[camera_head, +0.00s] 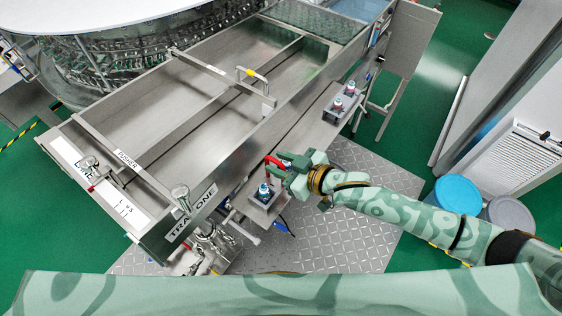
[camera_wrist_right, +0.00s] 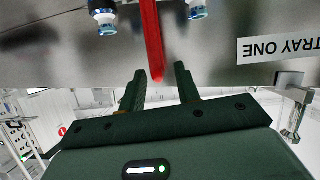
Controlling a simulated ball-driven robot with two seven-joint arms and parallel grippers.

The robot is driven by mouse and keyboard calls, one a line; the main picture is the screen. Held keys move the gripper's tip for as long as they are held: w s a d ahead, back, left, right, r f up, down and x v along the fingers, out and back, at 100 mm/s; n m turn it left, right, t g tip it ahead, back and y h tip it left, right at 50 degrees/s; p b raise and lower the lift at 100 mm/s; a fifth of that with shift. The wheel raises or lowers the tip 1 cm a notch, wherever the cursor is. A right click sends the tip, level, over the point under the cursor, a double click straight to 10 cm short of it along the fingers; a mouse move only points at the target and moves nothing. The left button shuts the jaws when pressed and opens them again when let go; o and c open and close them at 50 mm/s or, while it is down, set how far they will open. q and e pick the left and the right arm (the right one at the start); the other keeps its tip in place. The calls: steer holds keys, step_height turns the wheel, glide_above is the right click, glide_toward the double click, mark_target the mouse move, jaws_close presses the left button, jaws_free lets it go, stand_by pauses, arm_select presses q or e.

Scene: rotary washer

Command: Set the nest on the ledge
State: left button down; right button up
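I cannot tell for sure which thing is the nest. A red bar (camera_wrist_right: 152,40) hangs down in the right wrist view, its end between my right fingertips, with a gap visible at each side. In the head view the red piece (camera_head: 274,161) shows at the tip of my right gripper (camera_head: 282,168). That gripper (camera_wrist_right: 159,80) looks open, beside the long tray's right wall. A metal ledge (camera_head: 300,128) runs along that wall. A small metal block (camera_head: 262,207) with a blue-and-white fitting (camera_head: 264,191) sits just below the gripper. My left gripper is not in view.
Another block with two pink-and-white fittings (camera_head: 338,103) sits farther up the ledge. The long steel tray (camera_head: 170,105) bears a TRAY ONE label (camera_head: 192,214). Taps and pipes (camera_head: 208,240) stand at its near end. A blue bin (camera_head: 454,192) stands at the right.

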steer(key=v, duration=1.2)
steer(key=shift+r, duration=0.2)
steer(key=w+d+f+m+t+h, duration=0.15)
steer(key=w+d+f+h, duration=0.35)
steer(key=f, duration=0.5)
steer(key=s+d+f+m+g+h, duration=0.1)
steer(key=s+d+f+m+h, duration=0.15)
steer(key=d+f, duration=0.45)
steer(key=s+d+f+m+g+h, duration=0.1)
steer(key=s+d+f, duration=0.2)
steer(key=f, duration=0.7)
steer(key=s+f+m+g, duration=0.1)
steer(key=s+f, duration=0.3)
steer(key=s, duration=0.6)
steer(key=s+f+g+h, duration=0.1)
steer(key=s+f+g, duration=0.2)
steer(key=s, duration=0.7)
steer(key=s+f+m+g+h, duration=0.1)
steer(key=s+f+g, duration=0.1)
steer(key=s+f, duration=0.5)
steer(key=s, duration=0.3)
steer(key=shift+d+f+m, duration=0.25)
steer(key=shift+d+m, duration=0.05)
steer(key=shift+d, duration=0.1)
steer(key=shift+s+g, duration=0.1)
steer(key=shift+g, duration=0.15)
